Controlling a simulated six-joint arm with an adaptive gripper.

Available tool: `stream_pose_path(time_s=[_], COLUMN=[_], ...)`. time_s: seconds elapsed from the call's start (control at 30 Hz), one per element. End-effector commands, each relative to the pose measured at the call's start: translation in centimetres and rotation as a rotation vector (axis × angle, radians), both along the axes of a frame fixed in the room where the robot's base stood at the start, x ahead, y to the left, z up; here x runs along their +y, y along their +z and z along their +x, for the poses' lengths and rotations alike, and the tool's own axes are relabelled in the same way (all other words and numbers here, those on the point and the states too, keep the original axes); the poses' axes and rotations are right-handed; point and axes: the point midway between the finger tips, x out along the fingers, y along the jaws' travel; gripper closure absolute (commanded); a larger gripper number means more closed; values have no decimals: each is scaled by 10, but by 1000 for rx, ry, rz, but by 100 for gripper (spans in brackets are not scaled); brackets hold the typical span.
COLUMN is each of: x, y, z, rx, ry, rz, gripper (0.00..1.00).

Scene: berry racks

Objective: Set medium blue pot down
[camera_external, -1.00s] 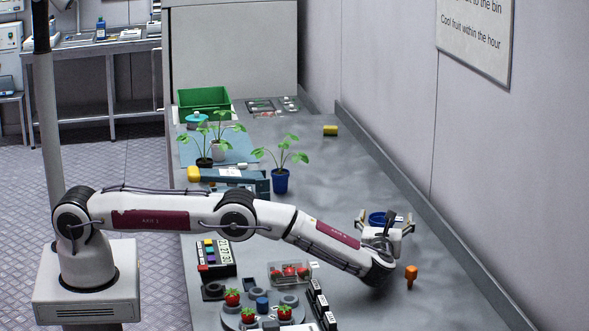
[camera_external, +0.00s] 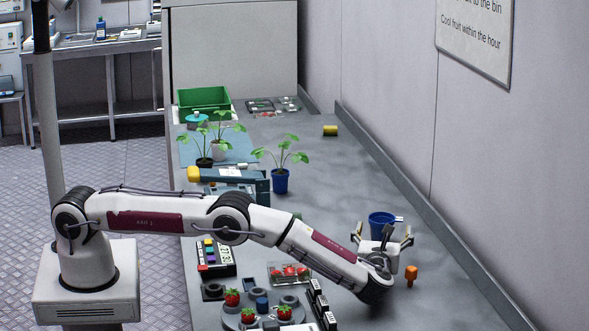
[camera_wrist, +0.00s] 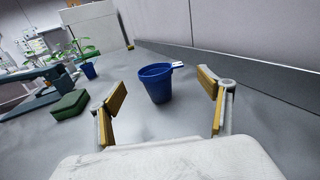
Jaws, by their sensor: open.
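An empty blue pot (camera_external: 381,224) with a white tag at its rim stands upright on the grey bench at the right. In the wrist view the pot (camera_wrist: 158,85) is ahead of my gripper (camera_wrist: 163,92), near the line between the two yellow-padded fingers. The fingers are spread wide and do not touch the pot. In the external view my gripper (camera_external: 385,237) is just in front of the pot and hides part of its lower side. Another blue pot (camera_external: 281,182), holding a leafy plant, stands further back to the left.
An orange peg-like object (camera_external: 411,274) stands right of my gripper. A punnet of strawberries (camera_external: 290,272) and a round rack with strawberries (camera_external: 260,316) are at the front left. A yellow cylinder (camera_external: 330,130) lies at the back. The bench behind the empty pot is clear.

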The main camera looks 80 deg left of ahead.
Motion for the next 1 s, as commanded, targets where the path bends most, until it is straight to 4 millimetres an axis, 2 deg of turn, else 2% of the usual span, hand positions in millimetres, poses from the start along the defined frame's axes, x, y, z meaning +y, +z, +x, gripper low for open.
stream_pose_path(time_s=[0.13, 0.33, 1.0], x=[-20, -34, -37], y=[0, 0, 0], z=[-8, -14, -16], rx=[0, 0, 0], ry=[-1, 0, 0], rz=[0, 1, 0], gripper=[21, 21, 21])
